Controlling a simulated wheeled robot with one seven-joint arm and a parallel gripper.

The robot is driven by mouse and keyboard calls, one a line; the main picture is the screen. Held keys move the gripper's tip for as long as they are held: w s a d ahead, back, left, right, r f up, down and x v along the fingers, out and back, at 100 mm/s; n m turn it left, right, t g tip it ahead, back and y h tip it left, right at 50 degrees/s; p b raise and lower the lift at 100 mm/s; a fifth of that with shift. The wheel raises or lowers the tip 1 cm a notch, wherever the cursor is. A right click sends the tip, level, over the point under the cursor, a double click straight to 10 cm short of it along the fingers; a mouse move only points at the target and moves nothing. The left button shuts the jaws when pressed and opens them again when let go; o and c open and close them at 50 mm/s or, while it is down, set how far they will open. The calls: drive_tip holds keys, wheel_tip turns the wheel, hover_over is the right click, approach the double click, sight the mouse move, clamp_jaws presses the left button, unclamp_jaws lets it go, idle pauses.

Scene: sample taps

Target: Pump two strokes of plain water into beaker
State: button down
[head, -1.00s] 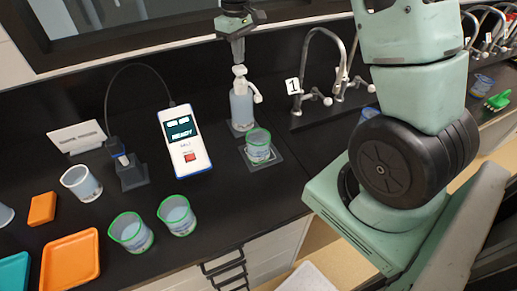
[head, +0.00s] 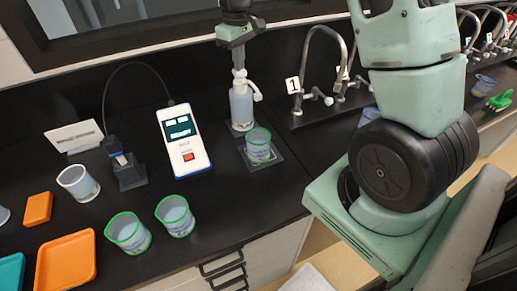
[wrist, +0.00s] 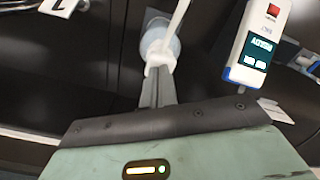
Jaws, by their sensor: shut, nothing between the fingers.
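The pump bottle (head: 241,108) stands upright on a dark pad against the back wall, with a white pump head and a spout pointing right. My gripper (head: 239,70) is shut and empty, pointing straight down. Its fingertips are at the top of the pump head and look to be touching it. In the wrist view the shut fingertips (wrist: 160,68) overlap the white pump head, with the translucent bottle (wrist: 160,40) below. A green-rimmed beaker (head: 258,148) stands on a square pad just in front of the bottle. Its liquid level is hard to tell.
A meter reading READY (head: 183,142) stands left of the bottle, cabled to a probe holder (head: 126,168). Two green-rimmed beakers (head: 128,233) (head: 176,215) stand front left, near an orange tray (head: 66,262). Tap 1 (head: 312,100) is at the right.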

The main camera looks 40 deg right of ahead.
drive_tip(key=shift+r+p, duration=1.1)
drive_tip(key=shift+r, duration=0.25)
wheel_tip(320, 180, up, 6)
drive_tip(key=p, duration=0.5)
idle(0.4)
